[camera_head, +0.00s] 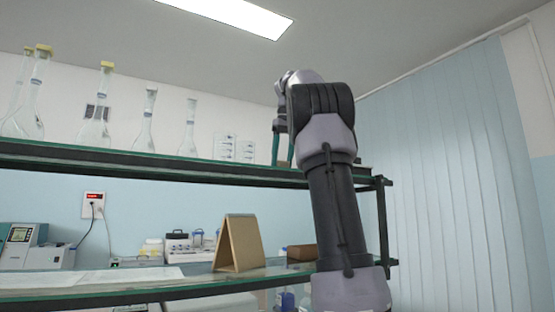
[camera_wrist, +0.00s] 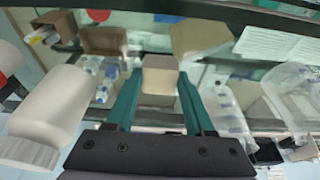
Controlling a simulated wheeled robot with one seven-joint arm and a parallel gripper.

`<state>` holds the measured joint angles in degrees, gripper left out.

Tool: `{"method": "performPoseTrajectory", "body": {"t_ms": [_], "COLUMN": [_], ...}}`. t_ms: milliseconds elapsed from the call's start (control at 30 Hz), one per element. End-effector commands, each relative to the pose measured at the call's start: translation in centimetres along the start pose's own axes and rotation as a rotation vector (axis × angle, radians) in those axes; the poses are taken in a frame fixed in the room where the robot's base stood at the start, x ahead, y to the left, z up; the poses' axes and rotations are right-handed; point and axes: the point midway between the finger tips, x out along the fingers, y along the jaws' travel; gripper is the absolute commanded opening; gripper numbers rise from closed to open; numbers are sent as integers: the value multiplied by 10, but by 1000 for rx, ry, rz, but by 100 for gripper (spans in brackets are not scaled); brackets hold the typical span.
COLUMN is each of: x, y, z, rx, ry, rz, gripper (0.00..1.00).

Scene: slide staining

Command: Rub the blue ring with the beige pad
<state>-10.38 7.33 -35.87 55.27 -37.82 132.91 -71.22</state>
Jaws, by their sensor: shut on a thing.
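My gripper (camera_wrist: 160,92) has two teal fingers and is shut on the beige pad (camera_wrist: 160,76), a small block between the fingertips in the wrist view. I cannot pick out the blue ring in either view.
The upper glass shelf (camera_head: 150,163) carries several tall flasks (camera_head: 95,130) at left. A brown folded stand (camera_head: 240,243) is on the lower shelf. In the wrist view a white bottle (camera_wrist: 45,110) is close on the left and clear glassware (camera_wrist: 295,95) is on the right.

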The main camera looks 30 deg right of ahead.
Motion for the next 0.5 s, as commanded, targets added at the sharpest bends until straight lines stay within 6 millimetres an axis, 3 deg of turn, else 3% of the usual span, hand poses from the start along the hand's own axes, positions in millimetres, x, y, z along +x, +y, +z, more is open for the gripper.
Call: {"method": "performPoseTrajectory", "body": {"t_ms": [500], "x": [3], "y": [31], "z": [1], "rx": [1], "ry": [-1], "rz": [-1], "gripper": [9]}}
